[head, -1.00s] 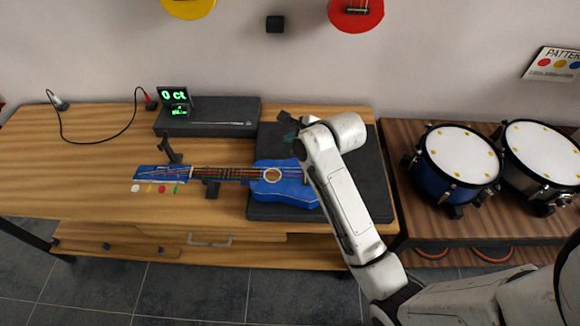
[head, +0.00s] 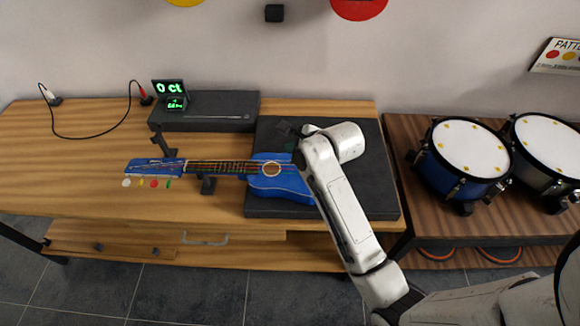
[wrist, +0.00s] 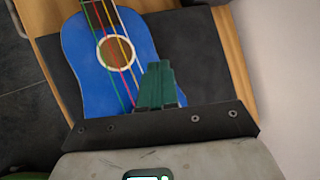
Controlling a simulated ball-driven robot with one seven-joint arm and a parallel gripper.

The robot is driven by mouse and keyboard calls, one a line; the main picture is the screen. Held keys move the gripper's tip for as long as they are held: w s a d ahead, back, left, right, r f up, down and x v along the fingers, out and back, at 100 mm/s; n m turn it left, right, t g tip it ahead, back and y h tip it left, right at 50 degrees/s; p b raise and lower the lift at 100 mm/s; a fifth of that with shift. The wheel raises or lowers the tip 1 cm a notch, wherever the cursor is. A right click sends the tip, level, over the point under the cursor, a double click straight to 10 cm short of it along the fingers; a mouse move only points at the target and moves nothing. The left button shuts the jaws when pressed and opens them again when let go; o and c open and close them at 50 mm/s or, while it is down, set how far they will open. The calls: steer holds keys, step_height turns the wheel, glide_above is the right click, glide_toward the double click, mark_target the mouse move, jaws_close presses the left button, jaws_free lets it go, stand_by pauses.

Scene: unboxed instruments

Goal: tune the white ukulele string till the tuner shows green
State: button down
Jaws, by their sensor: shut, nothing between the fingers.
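The blue ukulele (head: 283,186) lies with its body on a dark mat and its neck to the left. White, yellow, red and green markers sit by its headstock (head: 150,168); the white marker (head: 127,182) is leftmost. The tuner (head: 168,87) shows "0 ct" in green, with a smaller green readout below. In the wrist view, coloured strings cross the sound hole (wrist: 115,51), the white string (wrist: 125,44) rightmost. My gripper (wrist: 158,70) is shut and empty, its green fingers beside the strings over the body's edge. In the head view my gripper (head: 286,130) is partly hidden by my arm.
A dark flat case (head: 225,108) stands behind the neck. Dark stands (head: 207,184) support the neck. A cable (head: 100,136) lies at the back left. Drums (head: 465,160) stand on the right table. The wooden table is clear at the left.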

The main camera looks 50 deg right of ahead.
steer(key=shift+f, duration=0.9)
steer(key=shift+f, duration=0.2)
stand_by(1.2)
steer(key=shift+f, duration=0.2)
steer(key=shift+f, duration=0.3)
stand_by(0.6)
steer(key=shift+r, duration=0.15)
steer(key=shift+r+p, duration=0.6)
steer(key=shift+p, duration=0.3)
